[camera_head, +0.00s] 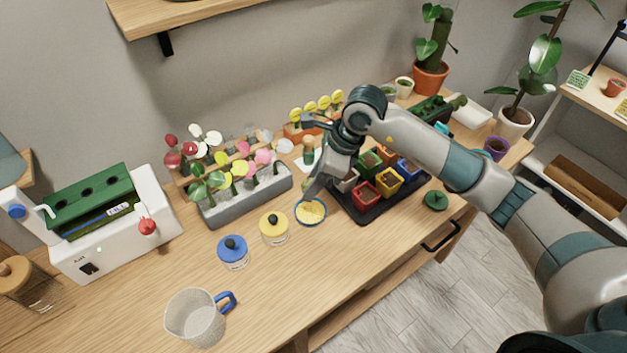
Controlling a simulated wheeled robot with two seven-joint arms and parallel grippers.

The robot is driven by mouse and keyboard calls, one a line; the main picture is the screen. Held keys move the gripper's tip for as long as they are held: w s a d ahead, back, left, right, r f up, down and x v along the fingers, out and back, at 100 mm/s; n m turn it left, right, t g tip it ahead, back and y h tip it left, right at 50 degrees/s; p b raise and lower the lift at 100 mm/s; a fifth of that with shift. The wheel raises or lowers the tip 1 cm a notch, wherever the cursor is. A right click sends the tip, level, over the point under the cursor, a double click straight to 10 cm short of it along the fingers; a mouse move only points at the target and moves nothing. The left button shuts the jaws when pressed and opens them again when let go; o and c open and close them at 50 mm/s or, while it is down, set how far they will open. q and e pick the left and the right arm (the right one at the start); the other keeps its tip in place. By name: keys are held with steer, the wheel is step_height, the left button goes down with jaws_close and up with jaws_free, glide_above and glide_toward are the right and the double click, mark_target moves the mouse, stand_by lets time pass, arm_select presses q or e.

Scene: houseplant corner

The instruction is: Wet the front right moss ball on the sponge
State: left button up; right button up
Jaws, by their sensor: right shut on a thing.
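My right gripper (313,186) reaches in from the right, pointing down just above and behind a yellow sponge (311,211) in a small blue-rimmed round dish. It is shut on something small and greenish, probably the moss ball. The thing is mostly hidden by the fingers, and I cannot tell whether it touches the sponge. Right of the sponge, a black tray (363,218) holds several small coloured pots, among them a red pot (366,192) and a yellow pot (389,181). My arm covers part of the tray. My left gripper is not in view.
Left of the sponge stand a yellow-lidded jar (273,228), a blue-lidded jar (233,252) and a mug (196,317). A grey planter (248,200) with flowers is behind. A green lid (435,200) lies right of the tray. The front middle of the table is clear.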

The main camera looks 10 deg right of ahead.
steer(key=shift+f, duration=0.1)
stand_by(0.3)
steer(key=shift+f+b, duration=1.05)
steer(key=shift+f, duration=1.9)
steer(key=shift+f+b, duration=0.55)
steer(key=shift+s+f+b, duration=0.15)
steer(key=shift+b, duration=0.2)
stand_by(1.6)
steer(key=shift+r+p, duration=0.45)
steer(key=shift+r, duration=0.55)
steer(key=shift+r+p, duration=0.95)
steer(key=shift+r, duration=1.65)
